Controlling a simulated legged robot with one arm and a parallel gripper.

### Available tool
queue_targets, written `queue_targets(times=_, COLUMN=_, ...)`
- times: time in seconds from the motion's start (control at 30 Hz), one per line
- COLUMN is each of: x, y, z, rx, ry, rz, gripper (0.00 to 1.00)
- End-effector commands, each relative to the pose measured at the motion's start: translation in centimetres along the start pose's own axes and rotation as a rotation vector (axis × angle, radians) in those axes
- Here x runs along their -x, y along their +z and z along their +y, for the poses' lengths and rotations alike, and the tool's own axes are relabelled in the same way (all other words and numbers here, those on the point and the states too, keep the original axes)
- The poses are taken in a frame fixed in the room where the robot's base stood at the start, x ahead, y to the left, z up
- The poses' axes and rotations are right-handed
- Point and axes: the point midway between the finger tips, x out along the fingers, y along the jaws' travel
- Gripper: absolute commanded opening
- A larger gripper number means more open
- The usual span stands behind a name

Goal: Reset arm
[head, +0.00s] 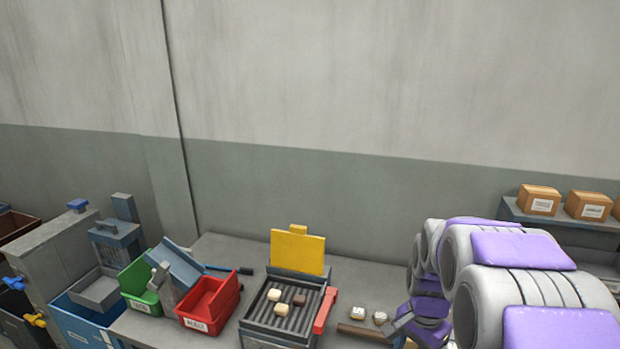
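My arm, white and purple, fills the lower right of the head view. My gripper (396,328) shows as a small grey part at the arm's far left end, low over the table. Its fingers are small and partly hidden, so I cannot tell whether it is open or shut. A brown bar or handle (362,333) lies just left of it; I cannot tell whether they touch. The ribbed heater tray (262,322) stands further left with its yellow lid (298,252) up. Two cream pieces (274,295) and a brown piece (299,299) lie on it.
A red handle (326,311) sits at the tray's right side. Two pale pieces (358,312) lie on the table between tray and arm. A red bin (209,304), green bin (140,288) and blue bin (85,322) stand left. Cardboard boxes (539,200) sit on a right shelf.

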Motion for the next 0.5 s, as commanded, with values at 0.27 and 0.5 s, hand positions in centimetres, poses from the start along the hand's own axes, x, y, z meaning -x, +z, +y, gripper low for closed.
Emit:
queue_targets(times=0.27, x=2.0, y=8.6, z=4.9, rx=0.31, ry=0.019, rz=-0.023, gripper=0.72)
queue_targets(times=0.5, x=2.0, y=15.4, z=10.0, rx=0.581, ry=0.036, rz=-0.052, gripper=0.72)
